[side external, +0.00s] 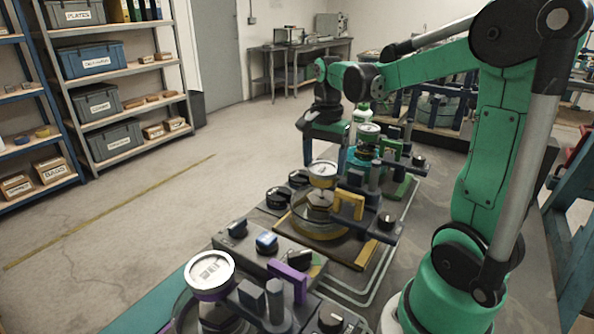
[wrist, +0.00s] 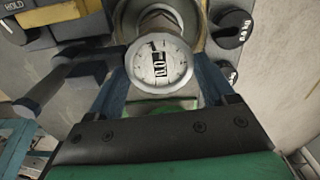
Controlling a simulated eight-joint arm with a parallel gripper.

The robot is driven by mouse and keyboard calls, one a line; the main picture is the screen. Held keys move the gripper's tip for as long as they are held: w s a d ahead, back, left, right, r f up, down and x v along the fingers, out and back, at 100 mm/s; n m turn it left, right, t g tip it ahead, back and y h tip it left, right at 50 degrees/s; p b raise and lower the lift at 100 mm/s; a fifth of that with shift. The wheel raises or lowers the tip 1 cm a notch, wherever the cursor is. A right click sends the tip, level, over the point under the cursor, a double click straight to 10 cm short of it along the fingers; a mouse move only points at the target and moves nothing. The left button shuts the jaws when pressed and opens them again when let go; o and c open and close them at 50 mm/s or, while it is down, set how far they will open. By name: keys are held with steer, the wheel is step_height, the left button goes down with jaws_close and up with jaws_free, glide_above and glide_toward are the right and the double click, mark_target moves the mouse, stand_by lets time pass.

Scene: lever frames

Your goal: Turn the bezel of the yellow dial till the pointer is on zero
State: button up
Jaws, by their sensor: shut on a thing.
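The yellow dial (side external: 322,170) stands on the middle fixture, with a pale round face and a yellow edge in the side view. Its face (wrist: 160,62) is near the centre of the wrist view, with dark marks around it and a dark patch and label across the middle. I cannot tell which mark the pointer is on. My gripper (side external: 323,158) comes down over this dial. Its blue fingers (wrist: 165,85) lie on either side of the dial, shut on its bezel. The fingers hide parts of the bezel's sides.
A yellow handle (side external: 348,206) stands beside the dial. Black knobs (wrist: 230,27) surround it. A purple-edged dial (side external: 209,272) and purple handle (side external: 288,282) are on the near fixture. Another dial (side external: 368,129) stands on the far fixture. The floor at left is clear.

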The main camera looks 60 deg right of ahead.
mark_target(324, 167)
stand_by(0.5)
steer(key=o, duration=1.2)
steer(key=shift+r, duration=2.8)
